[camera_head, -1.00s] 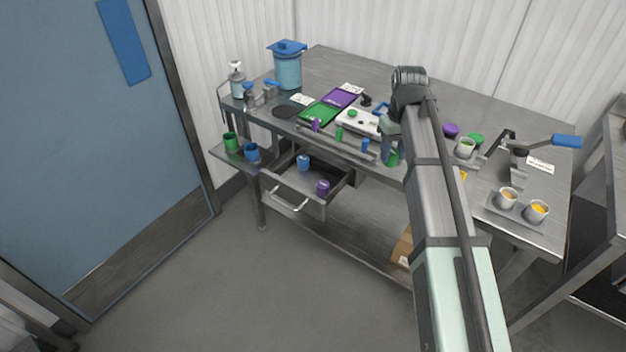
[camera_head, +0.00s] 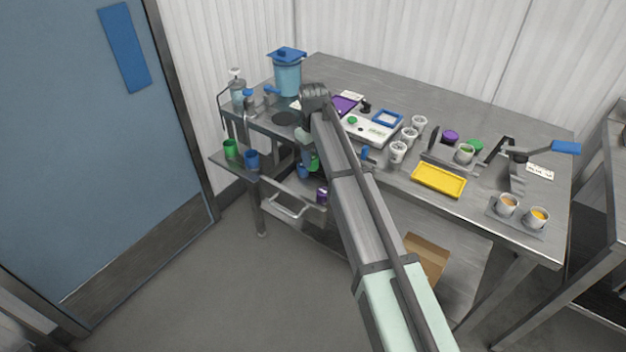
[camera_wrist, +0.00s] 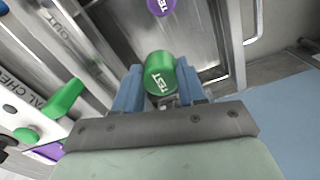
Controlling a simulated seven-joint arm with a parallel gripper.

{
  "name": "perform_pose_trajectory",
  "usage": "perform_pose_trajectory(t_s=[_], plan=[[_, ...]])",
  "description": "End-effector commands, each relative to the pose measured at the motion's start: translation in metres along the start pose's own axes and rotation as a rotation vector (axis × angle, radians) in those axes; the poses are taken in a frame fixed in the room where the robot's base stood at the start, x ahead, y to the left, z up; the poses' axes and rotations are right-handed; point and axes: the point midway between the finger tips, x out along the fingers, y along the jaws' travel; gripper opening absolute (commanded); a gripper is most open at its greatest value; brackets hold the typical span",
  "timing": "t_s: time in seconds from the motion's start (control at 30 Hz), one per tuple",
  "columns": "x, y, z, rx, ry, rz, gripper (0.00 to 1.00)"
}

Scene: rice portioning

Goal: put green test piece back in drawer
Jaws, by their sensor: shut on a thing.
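The green test piece (camera_wrist: 159,76) is a short cylinder marked TEST, held between the blue fingers of my gripper (camera_wrist: 160,92) in the wrist view. In the head view the green piece (camera_head: 312,163) shows beside my arm, above or at the open drawer; its exact height is hard to tell. The drawer (camera_head: 285,203) is pulled out under the table, with its handle at the front; my arm covers part of it. A purple piece (camera_head: 322,194) and a blue piece (camera_head: 302,171) are at the drawer. The purple piece also shows in the wrist view (camera_wrist: 160,6).
A side shelf left of the drawer holds a green cup (camera_head: 230,149) and a blue cup (camera_head: 252,160). On the table are a scale (camera_head: 372,131), white cups, a yellow tray (camera_head: 438,180) and a blue-lidded container (camera_head: 287,75). A cardboard box (camera_head: 427,257) is below.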

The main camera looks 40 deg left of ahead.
Motion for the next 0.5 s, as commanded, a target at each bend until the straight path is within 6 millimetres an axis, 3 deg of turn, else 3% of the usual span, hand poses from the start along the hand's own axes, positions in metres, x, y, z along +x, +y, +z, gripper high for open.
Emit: perform_pose_trajectory(t_s=[0.2, 0.5], plan=[[0.036, 0.0, 0.002, 0.001, -0.002, -0.001, 0.04], [0.061, 0.0, 0.001, 0.002, -0.002, -0.001, 0.04]])
